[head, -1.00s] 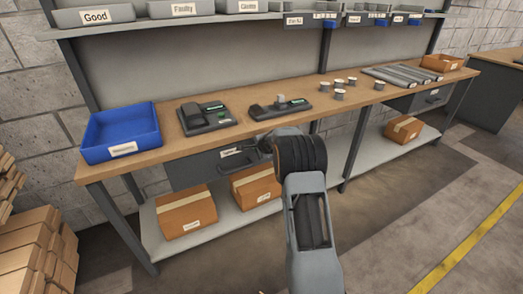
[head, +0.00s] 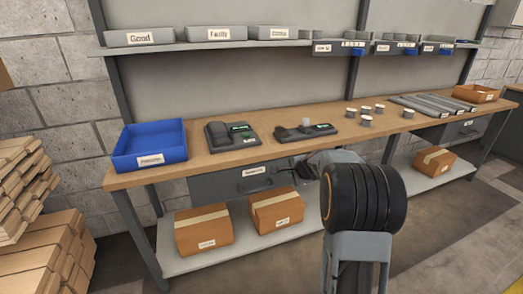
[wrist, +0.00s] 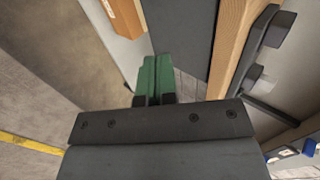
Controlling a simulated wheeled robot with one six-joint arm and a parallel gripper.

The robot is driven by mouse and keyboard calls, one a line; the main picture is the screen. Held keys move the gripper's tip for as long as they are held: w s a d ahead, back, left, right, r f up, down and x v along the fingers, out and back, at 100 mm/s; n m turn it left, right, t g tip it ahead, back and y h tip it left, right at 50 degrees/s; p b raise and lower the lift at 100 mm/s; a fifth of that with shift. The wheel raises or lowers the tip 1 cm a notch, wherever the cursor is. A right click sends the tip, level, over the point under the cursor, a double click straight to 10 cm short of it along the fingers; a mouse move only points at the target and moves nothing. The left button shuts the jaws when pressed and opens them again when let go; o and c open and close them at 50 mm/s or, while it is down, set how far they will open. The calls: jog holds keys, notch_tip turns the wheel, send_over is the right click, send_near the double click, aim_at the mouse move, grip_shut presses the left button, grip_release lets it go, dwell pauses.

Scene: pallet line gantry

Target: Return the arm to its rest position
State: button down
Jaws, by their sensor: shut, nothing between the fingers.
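My gripper (wrist: 154,65) shows in the wrist view with its two green fingers side by side and closed, nothing between them. It points past the wooden edge of the workbench (wrist: 236,45), which runs along its right side, apart from it. In the head view my arm rises from the bottom, right of centre, with a large dark joint in front of the bench. Most of the gripper end is hidden behind that joint there, near the bench drawer (head: 240,182).
The bench top holds a blue bin (head: 150,160), two dark devices (head: 232,138) (head: 305,136), several small cups and grey bars (head: 430,106). Cardboard boxes (head: 204,230) sit on the lower shelf. Stacked wood (head: 45,250) stands at the left. Floor in front is open.

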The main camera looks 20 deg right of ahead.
jog(key=s+a+r+n+g+y+p, duration=0.25)
jog(key=s+a+r+n+p, duration=0.8)
jog(key=r, duration=0.55)
jog(key=s+a+r+n+g+h+p, duration=0.1)
jog(key=s+a+r+n+p, duration=0.1)
jog(key=s, duration=0.4)
jog(key=s+a+r+n+g+p, duration=0.1)
jog(key=s+a+r+n+p, duration=0.1)
jog(key=s+p, duration=0.4)
jog(key=s+a+r+n+g+h+p, duration=0.1)
jog(key=s+a+r+n+p, duration=0.2)
jog(key=s, duration=0.3)
jog(key=shift+s+a+r+h+p, duration=0.25)
jog(key=shift+r+h+p, duration=0.15)
jog(key=shift+r, duration=0.45)
